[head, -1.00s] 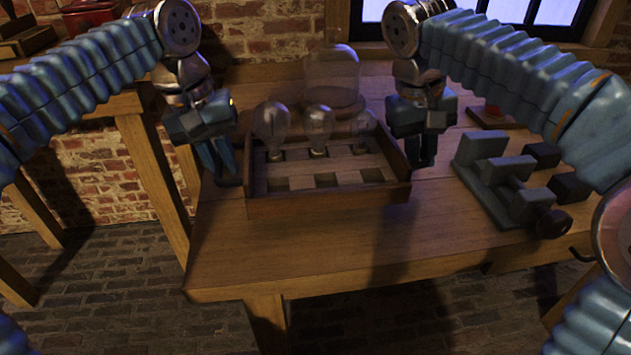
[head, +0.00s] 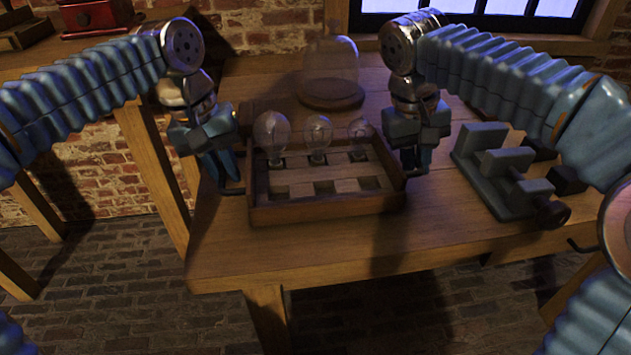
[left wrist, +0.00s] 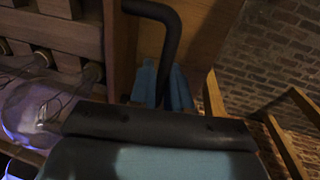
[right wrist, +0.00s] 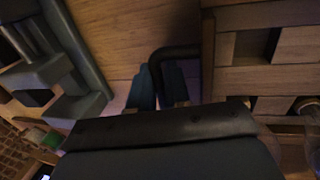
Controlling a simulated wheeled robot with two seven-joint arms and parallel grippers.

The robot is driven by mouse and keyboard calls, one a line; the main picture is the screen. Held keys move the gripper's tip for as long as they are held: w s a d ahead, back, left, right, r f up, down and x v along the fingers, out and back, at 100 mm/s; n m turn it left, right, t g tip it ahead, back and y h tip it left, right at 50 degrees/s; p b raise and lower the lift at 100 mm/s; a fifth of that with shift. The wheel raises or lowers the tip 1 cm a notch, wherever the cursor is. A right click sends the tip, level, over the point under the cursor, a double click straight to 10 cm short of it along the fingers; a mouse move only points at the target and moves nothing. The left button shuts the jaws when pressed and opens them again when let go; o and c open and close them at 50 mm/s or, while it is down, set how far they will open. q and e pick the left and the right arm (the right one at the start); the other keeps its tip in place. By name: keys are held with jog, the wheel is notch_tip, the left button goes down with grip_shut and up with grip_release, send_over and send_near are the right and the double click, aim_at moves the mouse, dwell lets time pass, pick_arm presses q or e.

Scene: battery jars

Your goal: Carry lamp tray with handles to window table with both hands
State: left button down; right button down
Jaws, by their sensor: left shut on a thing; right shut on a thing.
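The wooden lamp tray (head: 325,210) is at the left part of the window table (head: 330,245), low over its top. I cannot tell whether it rests on the table. It looks level and has several slots. Three clear glass bulbs (head: 318,135) stand in its back row; the front slots look empty. My left gripper (head: 232,182) is shut on the dark left handle (left wrist: 165,30). My right gripper (head: 412,168) is shut on the dark right handle (right wrist: 180,52). Blue fingertips close around each handle in the left wrist view (left wrist: 165,88) and right wrist view (right wrist: 160,88).
A glass dome on a wooden base (head: 332,92) stands just behind the tray. A grey vise-like tool (head: 500,180) stands to the right of my right gripper. The table's front strip is clear. Another wooden table with a red box (head: 95,17) is at left.

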pick_arm(q)
jog(key=shift+f, duration=0.25)
pick_arm(e)
jog(key=shift+f, duration=0.25)
pick_arm(q)
jog(key=c, duration=1.1)
grip_release()
jog(key=shift+f, duration=0.15)
pick_arm(e)
jog(key=c, duration=1.1)
grip_release()
jog(key=shift+f, duration=0.1)
pick_arm(q)
jog(key=r, duration=0.4)
jog(key=a+r, duration=0.1)
jog(key=r, duration=0.2)
jog(key=shift+a, duration=0.1)
pick_arm(e)
jog(key=shift+r, duration=0.2)
pick_arm(q)
jog(key=shift+s+a+r, duration=0.1)
jog(key=shift+r, duration=0.35)
pick_arm(e)
jog(key=v, duration=1.1)
jog(key=shift+a+r, duration=0.15)
jog(key=shift+r, duration=0.1)
